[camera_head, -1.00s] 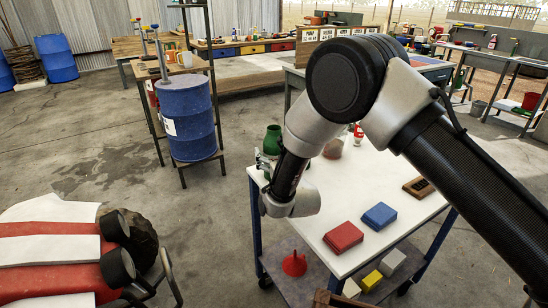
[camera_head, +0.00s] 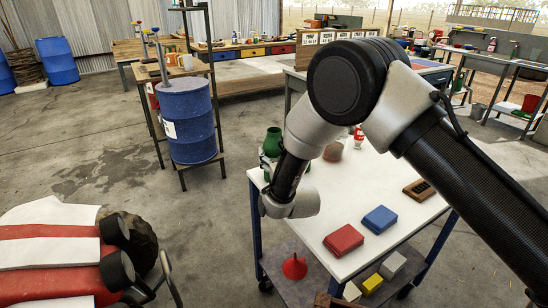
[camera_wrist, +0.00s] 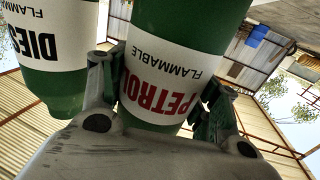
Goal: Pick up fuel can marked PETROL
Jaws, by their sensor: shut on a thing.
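The fuel can marked PETROL (camera_wrist: 145,108) is green with a white label and red letters, and also reads FLAMMABLE. It appears upside down in the wrist view. My gripper (camera_wrist: 163,88) is shut on it, one finger on each side. A second green can marked DIESEL (camera_wrist: 50,45) is close by on the left in that view. In the head view a green can (camera_head: 272,139) shows at the white table's far left corner, by my gripper; its label is hidden. I cannot tell whether the held can touches the table.
The white table (camera_head: 330,205) also bears a red block (camera_head: 343,239), a blue block (camera_head: 380,218) and a brown piece (camera_head: 419,189). A red funnel (camera_head: 294,267) is on the lower shelf. A blue drum (camera_head: 187,120) stands at left. Floor (camera_head: 110,165) between is clear.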

